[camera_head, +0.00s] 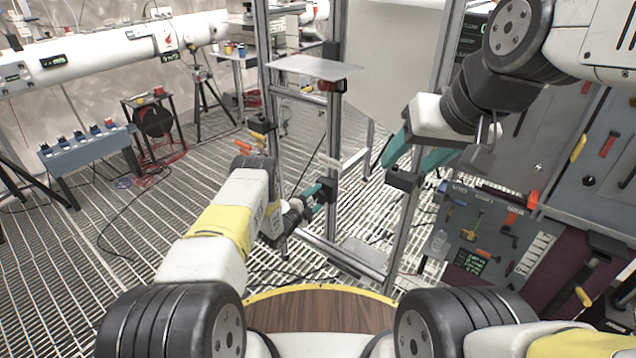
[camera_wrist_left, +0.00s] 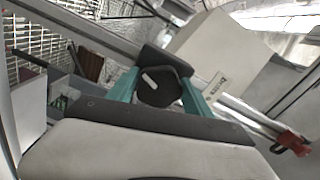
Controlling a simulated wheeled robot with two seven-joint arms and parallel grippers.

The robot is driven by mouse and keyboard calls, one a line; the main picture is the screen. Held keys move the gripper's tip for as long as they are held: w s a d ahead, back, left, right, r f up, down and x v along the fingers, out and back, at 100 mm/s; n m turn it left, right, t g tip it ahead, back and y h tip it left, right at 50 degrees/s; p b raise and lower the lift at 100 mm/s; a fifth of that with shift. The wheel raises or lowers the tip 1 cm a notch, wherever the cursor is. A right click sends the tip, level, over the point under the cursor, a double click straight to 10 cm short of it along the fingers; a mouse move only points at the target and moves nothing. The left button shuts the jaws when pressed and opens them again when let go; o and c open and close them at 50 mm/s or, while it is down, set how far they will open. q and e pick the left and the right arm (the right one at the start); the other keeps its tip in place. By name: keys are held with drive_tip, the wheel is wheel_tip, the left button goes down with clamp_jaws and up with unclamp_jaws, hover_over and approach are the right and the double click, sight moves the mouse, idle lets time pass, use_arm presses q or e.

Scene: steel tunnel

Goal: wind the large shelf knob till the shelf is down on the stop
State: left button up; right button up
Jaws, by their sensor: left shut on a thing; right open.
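The shelf (camera_head: 316,67) is a flat grey plate on the upright metal frame, high in the head view, with a gap of bare post below it. My left gripper (camera_head: 318,193) is low at the frame. In the left wrist view its teal fingers are shut on the large black knob (camera_wrist_left: 160,88), one on each side. In the head view the knob is mostly hidden by the gripper. My right gripper (camera_head: 421,150) is open and empty, with teal fingers apart, right of the frame. I cannot make out the stop for certain.
A tool board (camera_head: 500,225) with hanging tools stands close on the right. A blue-grey bench (camera_head: 90,148) with several small items is at the left. A white panel (camera_head: 392,45) stands behind the frame. The grating floor at left centre is mostly clear, apart from cables.

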use_arm(q)
drive_tip(key=n, duration=0.4)
drive_tip(key=shift+f+n, duration=0.15)
drive_tip(key=shift+n, duration=0.15)
drive_tip(key=n, duration=0.4)
drive_tip(key=shift+s+f+n, duration=0.1)
drive_tip(key=shift+n, duration=0.2)
drive_tip(key=n, duration=0.4)
drive_tip(key=shift+n, duration=0.3)
drive_tip(key=shift+s+d+n, duration=0.15)
drive_tip(key=shift+n, duration=1.95)
drive_tip(key=o, duration=1.4)
